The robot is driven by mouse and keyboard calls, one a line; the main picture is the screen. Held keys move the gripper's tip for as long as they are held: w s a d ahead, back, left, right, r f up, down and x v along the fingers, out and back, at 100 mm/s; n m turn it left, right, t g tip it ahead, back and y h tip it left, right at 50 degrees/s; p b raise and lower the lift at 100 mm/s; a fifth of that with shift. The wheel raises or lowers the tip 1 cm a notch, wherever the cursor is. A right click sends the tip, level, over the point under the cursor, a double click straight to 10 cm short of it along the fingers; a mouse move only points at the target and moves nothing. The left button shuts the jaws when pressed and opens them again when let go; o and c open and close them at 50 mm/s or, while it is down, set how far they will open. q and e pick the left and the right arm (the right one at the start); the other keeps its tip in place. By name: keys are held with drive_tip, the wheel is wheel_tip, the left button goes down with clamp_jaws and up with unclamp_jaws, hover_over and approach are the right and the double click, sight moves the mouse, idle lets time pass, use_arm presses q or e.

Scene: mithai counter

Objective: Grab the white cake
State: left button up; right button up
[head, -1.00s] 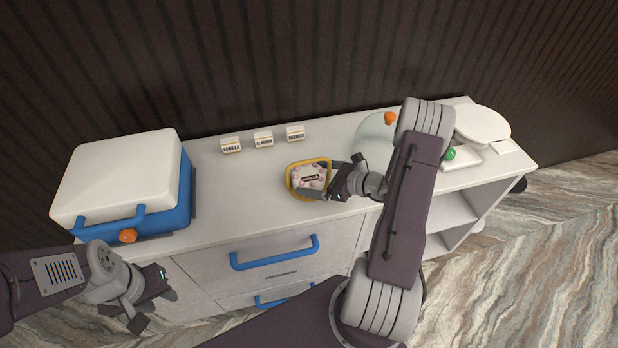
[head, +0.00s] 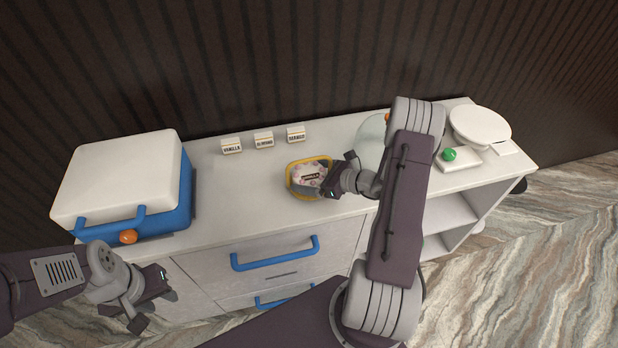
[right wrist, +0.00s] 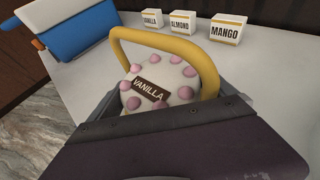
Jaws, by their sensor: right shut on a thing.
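The white cake (head: 307,171), with pink dots and a dark VANILLA label, sits on the counter inside a yellow loop (head: 289,175). In the right wrist view the cake (right wrist: 180,77) fills the middle, with the yellow loop (right wrist: 165,40) arching behind it. My right gripper (head: 333,178) is at the cake's right side and shut on it. Its own body hides the cake's near lower part, so the exact contact is hidden. My left gripper (head: 150,304) is open and empty, in front of the counter at the lower left.
Small VANILLA (head: 231,146), ALMOND (head: 264,140) and MANGO (head: 296,134) signs stand behind the cake. A blue and white box (head: 120,175) fills the counter's left end. Drawers have blue handles (head: 275,259).

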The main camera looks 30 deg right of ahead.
wheel_tip(320, 180, up, 3)
drive_tip(key=shift+r, duration=0.1)
drive_tip(key=d+r, duration=0.2)
drive_tip(key=d, duration=0.2)
drive_tip(key=s+d+r, duration=0.1)
drive_tip(key=d+r, duration=0.1)
drive_tip(key=d, duration=0.1)
drive_tip(key=d+r, duration=0.2)
drive_tip(key=d, duration=0.2)
drive_tip(key=shift+s+d+r, duration=0.15)
drive_tip(key=shift+d+r, duration=0.15)
drive_tip(key=shift+r, duration=0.1)
